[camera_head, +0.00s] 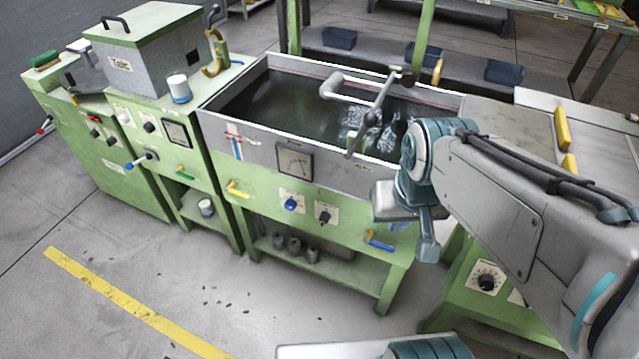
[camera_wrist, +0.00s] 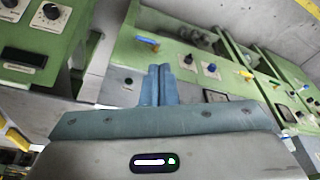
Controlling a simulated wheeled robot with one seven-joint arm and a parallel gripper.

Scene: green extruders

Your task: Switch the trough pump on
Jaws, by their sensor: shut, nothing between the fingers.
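The trough (camera_head: 225,128) is a grey-walled tank of dark liquid on a green stand. Its front carries a blue knob (camera_head: 291,204), a black knob (camera_head: 324,216), a yellow lever (camera_head: 237,189) and a blue lever (camera_head: 380,241). The labels are too small to read, so I cannot tell which is the pump switch. My gripper (camera_head: 428,250) is shut and empty, at the right end of the trough front. In the wrist view my gripper (camera_wrist: 160,72) appears just beside the blue lever (camera_wrist: 147,42), with the black knob (camera_wrist: 188,62) and blue knob (camera_wrist: 212,68) to its right.
A gauge (camera_head: 294,162) sits on the trough front. A cranked arm (camera_head: 370,110) stands over the liquid. Another green cabinet with a black dial (camera_head: 487,282) is at right. Floor in front is open.

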